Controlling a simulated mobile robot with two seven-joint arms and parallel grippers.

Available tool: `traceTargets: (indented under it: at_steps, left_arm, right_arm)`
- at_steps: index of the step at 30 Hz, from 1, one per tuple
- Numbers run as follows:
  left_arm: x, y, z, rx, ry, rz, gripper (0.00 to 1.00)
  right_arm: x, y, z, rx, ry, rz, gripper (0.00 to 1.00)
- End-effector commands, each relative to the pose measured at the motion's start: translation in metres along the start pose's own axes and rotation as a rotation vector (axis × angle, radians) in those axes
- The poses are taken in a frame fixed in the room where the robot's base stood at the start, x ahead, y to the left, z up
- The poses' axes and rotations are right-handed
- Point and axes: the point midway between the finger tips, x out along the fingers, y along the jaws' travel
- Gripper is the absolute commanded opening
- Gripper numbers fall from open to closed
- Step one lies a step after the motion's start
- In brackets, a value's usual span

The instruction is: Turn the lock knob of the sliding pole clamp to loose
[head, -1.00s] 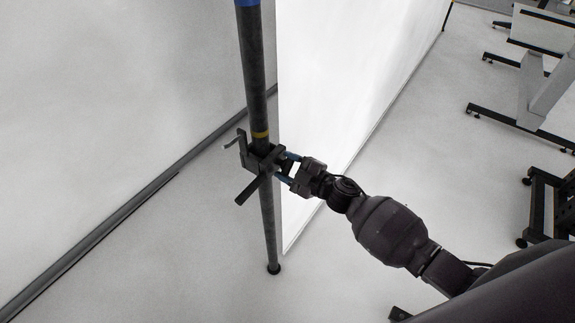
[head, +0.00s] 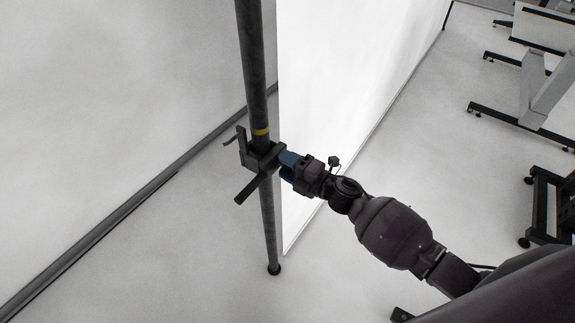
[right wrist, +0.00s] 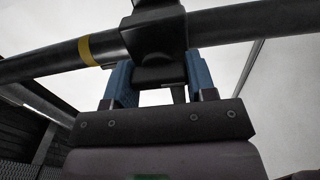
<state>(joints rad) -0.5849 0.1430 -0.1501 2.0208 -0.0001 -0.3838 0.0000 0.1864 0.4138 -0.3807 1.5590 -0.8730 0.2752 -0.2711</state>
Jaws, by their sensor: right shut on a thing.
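A dark upright pole (head: 254,60) with a yellow band carries the black sliding pole clamp (head: 258,153), just below the band. A bar-like lever (head: 250,188) sticks out at the clamp's lower left. My right gripper (head: 285,160) reaches in from the right, its blue fingers at the clamp's right side. In the right wrist view the blue fingers (right wrist: 161,78) are on both sides of a dark block, the lock knob (right wrist: 160,73), in front of the clamp (right wrist: 153,28). The gripper is shut on it. The knob is mostly hidden in the head view. My left gripper is not in view.
A bright white panel (head: 340,80) stands right behind the pole. A grey wall with a dark rail (head: 110,226) is on the left. Wheeled frames (head: 545,205) stand at the far right. The floor around the pole foot (head: 274,269) is clear.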

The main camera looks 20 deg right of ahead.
Motion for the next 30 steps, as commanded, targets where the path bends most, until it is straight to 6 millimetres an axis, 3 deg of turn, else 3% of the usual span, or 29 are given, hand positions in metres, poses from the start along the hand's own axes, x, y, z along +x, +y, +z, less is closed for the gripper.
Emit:
traceTargets:
  at_steps: [17, 18, 23, 30]
  left_arm:
    - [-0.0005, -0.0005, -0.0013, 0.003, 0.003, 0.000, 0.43]
    - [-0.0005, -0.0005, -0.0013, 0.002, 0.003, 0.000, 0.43]
    - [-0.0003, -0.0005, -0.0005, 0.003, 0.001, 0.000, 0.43]
    - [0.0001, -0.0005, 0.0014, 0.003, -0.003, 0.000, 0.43]
  right_arm:
    - [0.0004, 0.0015, 0.0003, -0.039, 0.001, 0.002, 0.27]
    - [0.0004, 0.0015, 0.0003, -0.039, 0.001, 0.002, 0.53]
    - [0.0003, 0.0011, 0.0002, -0.037, 0.000, 0.002, 0.77]
    - [-0.0001, 0.0003, 0.0001, -0.036, 0.000, 0.001, 0.77]
